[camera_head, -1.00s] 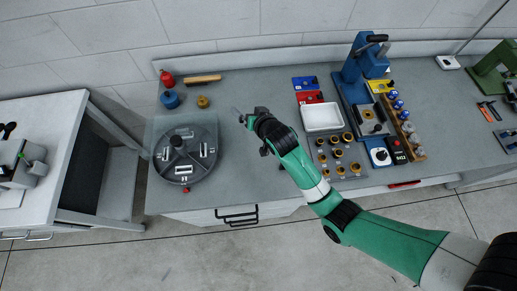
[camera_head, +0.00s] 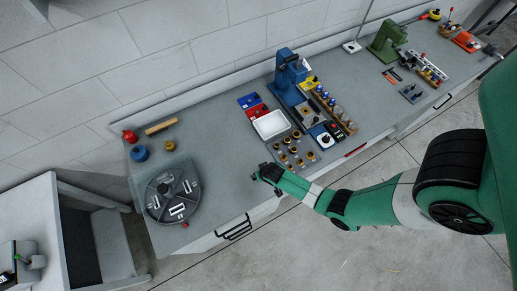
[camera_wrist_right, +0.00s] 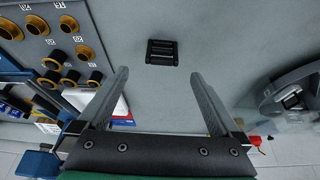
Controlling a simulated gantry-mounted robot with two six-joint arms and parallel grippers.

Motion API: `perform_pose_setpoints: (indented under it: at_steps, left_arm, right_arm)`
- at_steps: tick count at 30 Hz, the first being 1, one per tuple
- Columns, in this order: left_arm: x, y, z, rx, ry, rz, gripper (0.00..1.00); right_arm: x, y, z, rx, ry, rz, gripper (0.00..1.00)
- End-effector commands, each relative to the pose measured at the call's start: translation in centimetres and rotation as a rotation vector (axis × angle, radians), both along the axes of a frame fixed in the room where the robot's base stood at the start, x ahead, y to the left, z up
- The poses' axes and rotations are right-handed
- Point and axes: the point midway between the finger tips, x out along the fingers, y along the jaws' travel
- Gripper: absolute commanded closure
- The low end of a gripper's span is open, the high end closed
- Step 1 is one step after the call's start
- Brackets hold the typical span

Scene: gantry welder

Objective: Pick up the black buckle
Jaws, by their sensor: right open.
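The black buckle (camera_wrist_right: 162,52) lies flat on the grey bench top in the right wrist view, a ladder-like piece with crossbars. It sits just beyond and between the fingertips of my right gripper (camera_wrist_right: 159,73), which is open with nothing between its fingers. In the head view my right gripper (camera_head: 257,173) is over the bench near its front edge, between the round dark fixture and the plate of brass rings. I cannot make out the buckle in the head view; the gripper may hide it. My left gripper is in neither view.
The round dark fixture (camera_head: 158,212) stands left of the gripper. The plate of brass rings (camera_head: 283,157), a white tray (camera_head: 262,133) and a blue press (camera_head: 283,95) stand to the right. The bench top around the buckle is clear.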

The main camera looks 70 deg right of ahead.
Motion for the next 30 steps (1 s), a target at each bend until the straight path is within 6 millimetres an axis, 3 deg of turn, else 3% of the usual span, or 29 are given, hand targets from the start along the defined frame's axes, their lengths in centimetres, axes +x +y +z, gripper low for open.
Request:
perform_pose_setpoints:
  at_steps: [1,3,11,19,27,30]
  left_arm:
    - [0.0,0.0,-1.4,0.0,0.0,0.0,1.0]
    - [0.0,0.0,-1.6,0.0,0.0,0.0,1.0]
    - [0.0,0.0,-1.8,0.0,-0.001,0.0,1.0]
    - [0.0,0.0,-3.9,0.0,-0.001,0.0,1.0]
    - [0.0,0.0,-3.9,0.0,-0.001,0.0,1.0]
    - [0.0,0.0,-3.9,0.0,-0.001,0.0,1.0]
  right_arm:
    - [0.2,-0.2,-1.5,0.0,0.0,0.0,0.0]
    - [0.5,-0.5,-2.0,0.0,0.0,0.001,0.0]
    - [0.7,-0.7,-2.7,0.0,0.001,0.001,0.0]
    - [1.8,-1.6,-6.7,0.001,0.0,-0.001,0.0]
    - [2.0,-1.8,-6.9,0.0,-0.001,0.001,0.0]
    - [2.0,-1.8,-6.9,0.0,-0.001,0.001,0.14]
